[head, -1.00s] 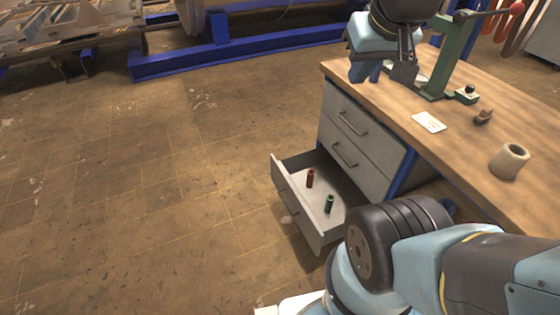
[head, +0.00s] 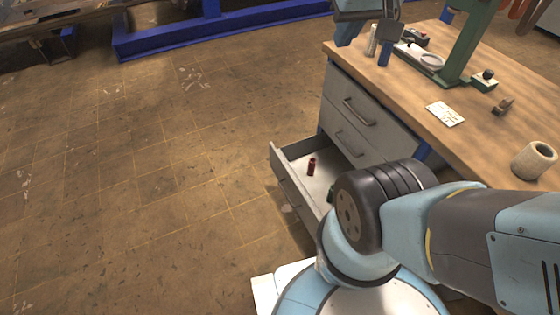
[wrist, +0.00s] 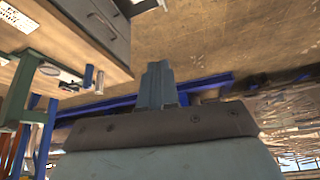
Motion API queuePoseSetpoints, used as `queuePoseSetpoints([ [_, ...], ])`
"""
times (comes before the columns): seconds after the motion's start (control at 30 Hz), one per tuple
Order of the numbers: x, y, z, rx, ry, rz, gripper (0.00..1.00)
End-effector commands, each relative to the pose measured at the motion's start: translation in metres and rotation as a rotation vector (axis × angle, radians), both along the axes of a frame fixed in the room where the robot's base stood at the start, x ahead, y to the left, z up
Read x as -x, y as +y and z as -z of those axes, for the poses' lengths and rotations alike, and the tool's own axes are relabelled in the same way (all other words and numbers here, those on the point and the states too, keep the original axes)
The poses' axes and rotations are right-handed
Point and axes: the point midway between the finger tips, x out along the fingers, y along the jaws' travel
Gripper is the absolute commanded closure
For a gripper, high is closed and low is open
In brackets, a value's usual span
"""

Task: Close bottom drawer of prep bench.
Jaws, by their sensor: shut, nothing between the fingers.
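The prep bench (head: 480,105) stands at the right in the head view, with a wooden top and grey drawers. Its bottom drawer (head: 291,193) is pulled out to the left. A red cylinder (head: 311,167) stands inside, and a green one (head: 331,192) is partly hidden behind my arm. My arm also covers the drawer's near end. The two drawers above look shut. My gripper (head: 347,34) is high at the top of the head view, near the bench's far left corner, apart from the open drawer. In the wrist view its fingers (wrist: 157,78) are together and empty.
On the bench top are a green stand (head: 468,45), a white card (head: 446,113), a pale hollow cylinder (head: 534,160) and a blue cylinder (head: 384,54). The floor (head: 130,180) left of the drawer is clear. A blue frame (head: 210,32) stands beyond.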

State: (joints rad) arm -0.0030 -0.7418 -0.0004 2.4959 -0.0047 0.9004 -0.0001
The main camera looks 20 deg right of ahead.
Motion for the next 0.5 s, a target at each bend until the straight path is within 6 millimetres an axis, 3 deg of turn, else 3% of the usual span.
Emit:
queuePoseSetpoints([
  [0.17,-0.02,0.002,0.005,0.034,0.047,-0.028,1.0],
  [0.5,-0.089,0.005,0.033,0.16,0.184,-0.14,1.0],
])
